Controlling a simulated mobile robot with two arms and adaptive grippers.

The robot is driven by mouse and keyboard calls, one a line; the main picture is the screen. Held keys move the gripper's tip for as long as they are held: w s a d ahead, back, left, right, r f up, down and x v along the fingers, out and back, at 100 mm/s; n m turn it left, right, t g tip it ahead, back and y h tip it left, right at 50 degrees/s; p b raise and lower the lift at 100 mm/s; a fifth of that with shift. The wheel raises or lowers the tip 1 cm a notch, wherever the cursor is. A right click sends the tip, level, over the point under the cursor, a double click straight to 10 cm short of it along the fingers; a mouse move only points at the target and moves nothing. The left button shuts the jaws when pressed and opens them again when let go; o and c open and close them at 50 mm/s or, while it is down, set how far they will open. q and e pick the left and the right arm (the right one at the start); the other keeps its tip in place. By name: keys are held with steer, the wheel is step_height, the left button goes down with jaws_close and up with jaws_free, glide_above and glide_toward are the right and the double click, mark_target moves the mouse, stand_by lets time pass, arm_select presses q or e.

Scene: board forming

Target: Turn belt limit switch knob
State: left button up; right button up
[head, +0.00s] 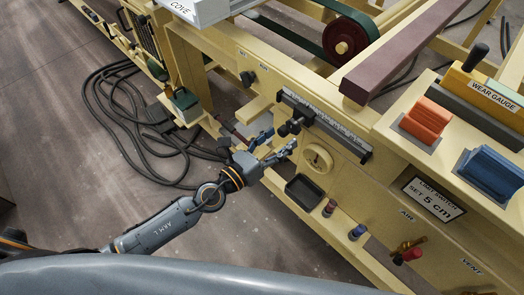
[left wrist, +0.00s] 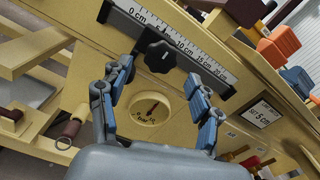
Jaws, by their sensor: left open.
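The belt limit switch knob is a black lobed knob (head: 288,128) below a white centimetre scale (head: 325,122) on the cream machine front. In the left wrist view the knob (left wrist: 160,57) shows just beyond and between my fingertips, with the scale (left wrist: 180,40) above it. The exact scale reading is hard to tell. A sign (head: 434,198) reads limit switch set 5 cm. My left gripper (head: 275,146) is open with blue finger pads, in front of the panel by the knob. In the left wrist view the gripper (left wrist: 160,72) holds nothing. My right gripper is out of view.
A round cream dial (head: 317,159) sits below the scale. A black tray (head: 304,192) and small coloured handles (head: 357,232) are on the lower ledge. Orange (head: 426,120) and blue (head: 490,173) blocks stand on top at right. Black hoses (head: 130,115) lie on the floor.

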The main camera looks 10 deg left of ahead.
arm_select(q)
steer(key=v, duration=0.6)
steer(key=shift+s+a, duration=0.25)
steer(key=shift+s, duration=0.05)
steer(key=w+a+f+n+g+y+p, duration=0.1)
steer(key=a+f+n+y, duration=0.3)
steer(key=a+f+n, duration=0.45)
steer(key=w+a+f+n+g+y+p, duration=0.1)
steer(key=a+f+n+y, duration=0.3)
steer(key=f, duration=0.7)
steer(key=s+a+f+n+g+y+p, duration=0.1)
steer(key=s+a+f+n+g, duration=0.15)
steer(key=s+f+n, duration=0.35)
steer(key=s+a+f+n+g+y, duration=0.25)
steer(key=s+f+n, duration=0.2)
steer(key=f, duration=0.45)
steer(key=s+f+n+g, duration=0.3)
steer(key=s+f+n, duration=0.2)
steer(key=s, duration=0.8)
steer(key=s+d+f+n+g+p, duration=0.1)
steer(key=s+f+n+g, duration=0.2)
steer(key=s+f+n, duration=0.3)
steer(key=s+n+h, duration=0.1)
steer(key=s+n, duration=0.2)
steer(key=s, duration=0.4)
steer(key=shift+s+d+f+g, duration=0.2)
steer(key=shift+s+d+g, duration=0.05)
steer(key=shift+s+g, duration=0.1)
